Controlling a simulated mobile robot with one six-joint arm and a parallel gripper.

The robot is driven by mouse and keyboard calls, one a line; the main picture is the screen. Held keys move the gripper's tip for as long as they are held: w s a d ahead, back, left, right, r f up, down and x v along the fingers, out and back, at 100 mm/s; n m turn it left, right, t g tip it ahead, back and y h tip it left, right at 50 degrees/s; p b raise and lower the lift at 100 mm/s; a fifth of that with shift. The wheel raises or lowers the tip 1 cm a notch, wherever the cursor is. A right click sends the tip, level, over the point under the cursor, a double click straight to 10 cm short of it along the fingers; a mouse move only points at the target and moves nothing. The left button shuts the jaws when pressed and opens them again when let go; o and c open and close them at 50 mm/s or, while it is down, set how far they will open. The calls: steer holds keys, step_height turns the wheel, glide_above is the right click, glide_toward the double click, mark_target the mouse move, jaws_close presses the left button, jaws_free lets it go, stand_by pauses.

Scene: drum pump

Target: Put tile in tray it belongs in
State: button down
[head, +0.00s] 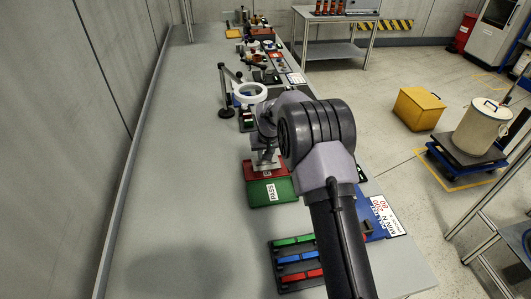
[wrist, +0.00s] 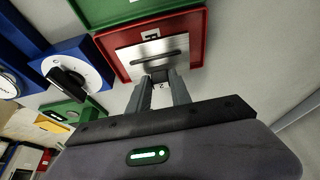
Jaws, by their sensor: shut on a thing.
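A silver metal tile (wrist: 150,53) with a dark line across its face is in my gripper (wrist: 160,76), whose fingers are shut on its near edge. The tile is over the red tray (wrist: 195,40); I cannot tell whether it touches the tray floor. In the head view the tile (head: 265,160) shows below my wrist, over the red tray (head: 250,171). A label inside the red tray is partly hidden by the tile. The green tray (head: 284,198), labelled PASS, lies directly in front of the red one and holds no tile in view.
A black rack with green, blue and red bars (head: 298,257) lies nearer on the bench. A ring lamp on a stand (head: 250,92) stands farther back. In the wrist view a blue box with a black knob (wrist: 75,75) sits left of the trays. The left bench is clear.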

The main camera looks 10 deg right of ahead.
mark_target(266, 161)
steer(key=shift+f, duration=0.15)
steer(key=shift+f+b, duration=0.5)
steer(key=shift+f, duration=0.05)
steer(key=shift+f+b, duration=0.5)
stand_by(0.9)
stand_by(0.3)
steer(key=c, duration=0.8)
jaws_free()
steer(key=shift+o, duration=0.2)
steer(key=shift+r+p, duration=2.55)
steer(key=shift+r, duration=1.5)
